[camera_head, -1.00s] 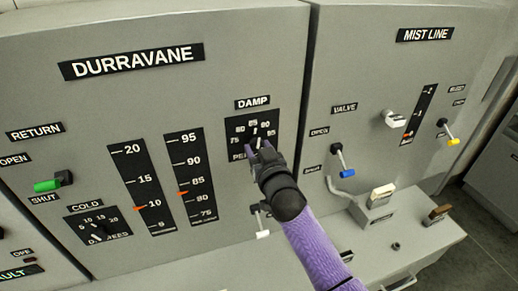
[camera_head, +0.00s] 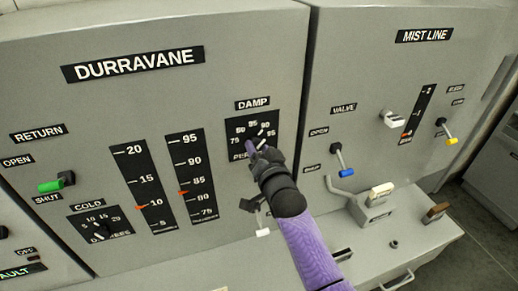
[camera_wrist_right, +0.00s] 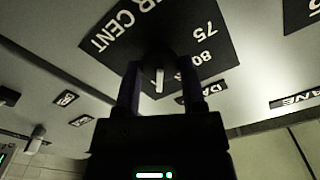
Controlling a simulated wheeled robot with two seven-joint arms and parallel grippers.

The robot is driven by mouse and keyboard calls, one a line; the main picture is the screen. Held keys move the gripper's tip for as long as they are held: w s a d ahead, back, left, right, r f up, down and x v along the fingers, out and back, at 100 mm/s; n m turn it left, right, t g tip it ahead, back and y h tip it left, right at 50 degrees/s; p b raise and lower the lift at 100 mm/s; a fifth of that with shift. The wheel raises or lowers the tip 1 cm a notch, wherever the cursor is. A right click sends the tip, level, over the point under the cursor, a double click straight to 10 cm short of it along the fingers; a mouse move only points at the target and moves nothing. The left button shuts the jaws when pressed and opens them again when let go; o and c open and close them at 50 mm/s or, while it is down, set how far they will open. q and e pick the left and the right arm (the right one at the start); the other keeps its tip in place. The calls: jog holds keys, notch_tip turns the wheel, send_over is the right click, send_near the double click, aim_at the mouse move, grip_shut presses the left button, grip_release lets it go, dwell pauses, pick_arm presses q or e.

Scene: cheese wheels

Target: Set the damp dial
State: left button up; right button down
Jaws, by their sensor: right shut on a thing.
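The DAMP dial (camera_head: 257,134) is a black square plate marked 75 to 95 per cent, high on the DURRAVANE panel. Its white pointer mark leans up and right, roughly toward 90. My right gripper (camera_head: 255,147) reaches it from below and covers part of the knob and the lower plate. In the right wrist view, the dial's knob (camera_wrist_right: 160,74) with its white mark sits between the two fingers of the right gripper (camera_wrist_right: 161,82), which are shut on it. My left gripper is not in view.
Left of the dial are two black gauges with red pointers, one to 20 (camera_head: 143,190) and one to 95 (camera_head: 190,180). The COLD dial (camera_head: 99,227) and green RETURN lever (camera_head: 52,186) are farther left. A blue VALVE lever (camera_head: 345,172) is on the right panel.

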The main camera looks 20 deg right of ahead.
dwell(0.3)
jog(key=shift+c, duration=1)
grip_release()
jog(key=shift+s, duration=0.1)
jog(key=s, duration=0.9)
jog(key=shift+s+d, duration=0.15)
jog(key=shift+s, duration=0.25)
